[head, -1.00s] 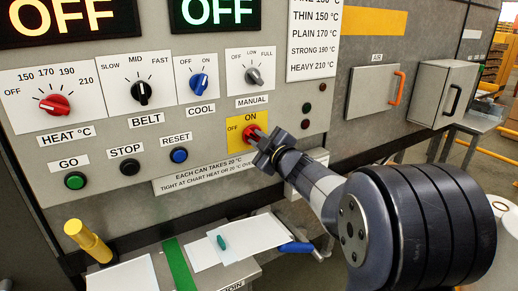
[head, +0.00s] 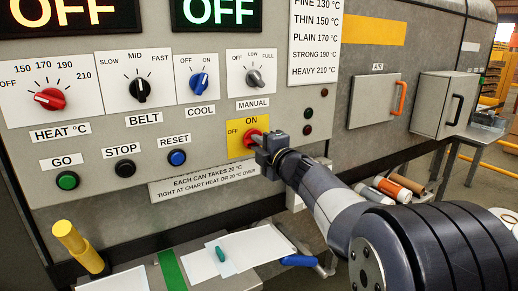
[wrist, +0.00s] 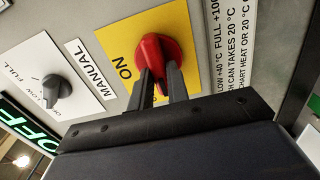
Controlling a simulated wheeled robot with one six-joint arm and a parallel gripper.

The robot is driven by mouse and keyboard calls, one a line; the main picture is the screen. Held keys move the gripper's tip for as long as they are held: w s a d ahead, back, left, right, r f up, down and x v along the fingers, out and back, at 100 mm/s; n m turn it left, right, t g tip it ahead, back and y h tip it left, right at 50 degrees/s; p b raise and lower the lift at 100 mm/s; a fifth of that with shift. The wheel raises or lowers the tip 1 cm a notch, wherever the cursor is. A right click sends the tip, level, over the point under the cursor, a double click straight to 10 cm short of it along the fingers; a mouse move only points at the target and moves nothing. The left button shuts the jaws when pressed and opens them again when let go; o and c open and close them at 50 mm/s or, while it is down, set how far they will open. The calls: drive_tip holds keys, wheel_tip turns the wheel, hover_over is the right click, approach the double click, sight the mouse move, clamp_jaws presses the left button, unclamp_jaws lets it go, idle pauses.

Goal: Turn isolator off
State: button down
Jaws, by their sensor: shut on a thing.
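The isolator is a red rotary handle (head: 251,136) on a yellow plate (head: 234,147) marked ON at the top and OFF at the left, on the grey control panel. In the wrist view the red handle (wrist: 154,52) sits between the two dark fingers of my gripper (wrist: 162,88), which is shut on it. In the head view my gripper (head: 262,146) reaches the handle from the lower right and hides part of it. Both displays above, a red OFF (head: 62,15) and a green OFF (head: 223,10), are lit.
A yellow post (head: 76,244) and a shelf with papers (head: 264,245) lie below. An orange-handled door (head: 372,101) is to the right.

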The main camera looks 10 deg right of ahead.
idle(0.3)
drive_tip(key=c, duration=1.4)
unclamp_jaws()
drive_tip(key=shift+o, duration=0.2)
drive_tip(key=v, duration=1.1)
drive_tip(key=shift+w, duration=0.1)
drive_tip(key=x, duration=1)
drive_tip(key=shift+w+a, duration=0.2)
drive_tip(key=shift+w, duration=0.2)
